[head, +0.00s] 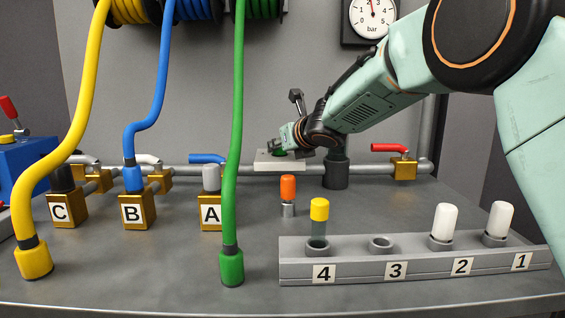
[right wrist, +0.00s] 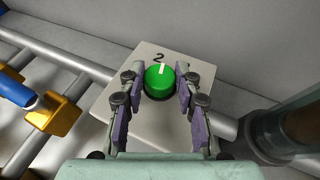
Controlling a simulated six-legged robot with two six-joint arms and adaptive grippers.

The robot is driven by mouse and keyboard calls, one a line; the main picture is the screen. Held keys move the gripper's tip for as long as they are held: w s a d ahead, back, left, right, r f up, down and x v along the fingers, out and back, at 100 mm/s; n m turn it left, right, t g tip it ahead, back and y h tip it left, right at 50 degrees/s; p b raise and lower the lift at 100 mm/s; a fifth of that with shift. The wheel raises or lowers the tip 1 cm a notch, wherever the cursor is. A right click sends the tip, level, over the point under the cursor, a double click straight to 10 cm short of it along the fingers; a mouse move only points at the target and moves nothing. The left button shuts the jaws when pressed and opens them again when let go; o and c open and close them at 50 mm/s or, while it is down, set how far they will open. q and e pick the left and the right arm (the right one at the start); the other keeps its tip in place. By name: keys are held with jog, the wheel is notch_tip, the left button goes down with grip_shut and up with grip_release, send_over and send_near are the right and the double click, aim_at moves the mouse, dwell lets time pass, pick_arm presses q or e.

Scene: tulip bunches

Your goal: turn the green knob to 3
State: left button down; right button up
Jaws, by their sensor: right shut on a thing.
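The green knob (right wrist: 159,82) sits on a pale box (right wrist: 150,55), which also shows in the head view (head: 272,164) at the back of the bench. The knob's white mark points up in the right wrist view, close to the printed 2. No other numeral on the box can be seen. My right gripper (right wrist: 161,83) has one finger on each side of the knob and is shut on it. In the head view my right gripper (head: 287,143) comes down over the box and covers most of the knob. My left gripper is not in view.
A pipe with a blue-handled valve (head: 208,159) and a red-handled valve (head: 403,165) runs along the back. A green hose (head: 236,130) hangs left of the box. An orange-topped piece (head: 288,190) and a numbered rack (head: 350,250) stand in front.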

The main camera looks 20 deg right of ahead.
jog(key=b, duration=0.1)
jog(key=m+h+b, duration=0.1)
jog(key=shift+a+f+h+b, duration=0.15)
jog(key=shift+f+h+b, duration=0.05)
jog(key=shift+h+b, duration=0.1)
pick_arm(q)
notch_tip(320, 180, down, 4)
pick_arm(e)
jog(key=shift+m+h+b, duration=0.35)
jog(key=shift+m+h, duration=0.25)
jog(key=shift+m, duration=0.1)
jog(key=shift+a+m+h, duration=0.1)
jog(key=shift+m+h, duration=0.2)
jog(key=shift+h, duration=0.1)
jog(key=shift+a+r+m+g+h+p, duration=0.1)
jog(key=shift+m+g+h+p, duration=0.05)
jog(key=shift+m+h+p, duration=0.35)
jog(key=shift+r+m+g+h+p, duration=0.1)
jog(key=shift+m+g+h+p, duration=0.05)
jog(key=shift+m+h+p, duration=0.35)
jog(key=shift+m+g+h+p, duration=0.4)
jog(key=shift+m+h+p, duration=0.55)
jog(key=shift+p, duration=0.25)
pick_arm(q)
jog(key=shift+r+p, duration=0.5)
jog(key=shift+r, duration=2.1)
pick_arm(e)
jog(key=shift+a+f+m+h, duration=0.1)
jog(key=shift+m+h, duration=0.25)
jog(key=shift+h, duration=0.1)
